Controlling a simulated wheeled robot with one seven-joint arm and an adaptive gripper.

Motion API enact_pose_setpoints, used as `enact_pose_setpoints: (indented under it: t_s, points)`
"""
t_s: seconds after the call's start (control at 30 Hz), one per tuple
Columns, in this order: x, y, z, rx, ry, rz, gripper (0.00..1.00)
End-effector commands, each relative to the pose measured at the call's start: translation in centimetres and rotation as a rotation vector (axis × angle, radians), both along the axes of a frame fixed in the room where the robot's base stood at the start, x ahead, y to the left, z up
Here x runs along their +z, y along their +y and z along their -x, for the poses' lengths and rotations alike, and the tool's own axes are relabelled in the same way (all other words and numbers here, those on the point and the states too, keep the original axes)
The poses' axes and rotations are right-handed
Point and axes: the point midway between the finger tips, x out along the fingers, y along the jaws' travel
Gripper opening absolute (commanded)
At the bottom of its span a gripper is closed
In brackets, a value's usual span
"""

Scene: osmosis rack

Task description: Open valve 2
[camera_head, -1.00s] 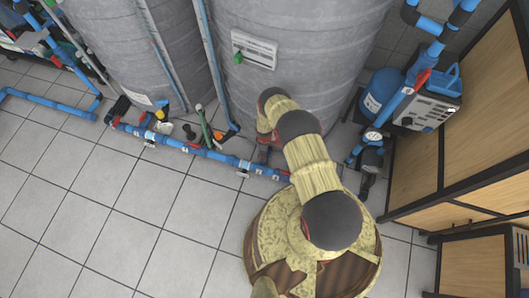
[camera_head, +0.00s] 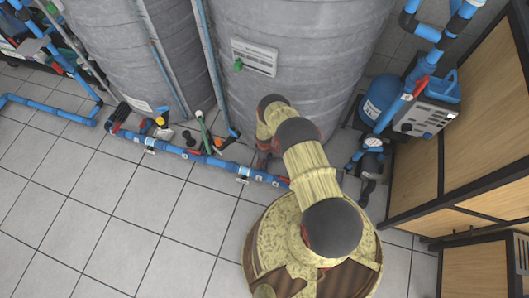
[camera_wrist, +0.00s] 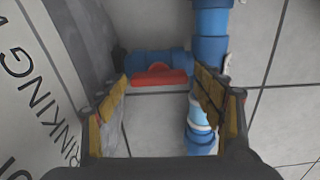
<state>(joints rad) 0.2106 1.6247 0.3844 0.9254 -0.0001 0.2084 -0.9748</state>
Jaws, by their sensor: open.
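A red valve handle (camera_wrist: 160,77) sits on a blue pipe fitting (camera_wrist: 150,60) in the wrist view, beside a vertical blue pipe (camera_wrist: 208,50). My gripper (camera_wrist: 160,88) is open, with a yellow-padded finger on each side of the handle in the picture. Nothing is clamped between the fingers, and I cannot tell the depth between them and the handle. No valve number is readable. In the head view my arm hides most of the gripper and this handle, close to the foot of the right grey tank (camera_head: 285,45).
A blue pipe run (camera_head: 180,152) with fittings lies along the floor before the grey tanks. A left grey tank (camera_head: 135,50), a blue pump unit (camera_head: 425,105) and a wooden cabinet (camera_head: 480,130) stand around. The tiled floor at lower left is clear.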

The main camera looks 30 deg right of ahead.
Motion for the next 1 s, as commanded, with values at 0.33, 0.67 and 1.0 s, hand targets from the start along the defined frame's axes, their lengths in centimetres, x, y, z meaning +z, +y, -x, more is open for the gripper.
enact_pose_setpoints:
  t_s: [0.33, 0.67, 1.0]
  points:
    - [0.11, -0.18, -0.28, -0.333, -0.004, 0.001, 0.74]
    - [0.03, -0.1, -0.14, -0.696, -0.003, 0.001, 0.74]
    - [-0.02, -0.06, -0.01, -1.071, -0.001, 0.001, 0.74]
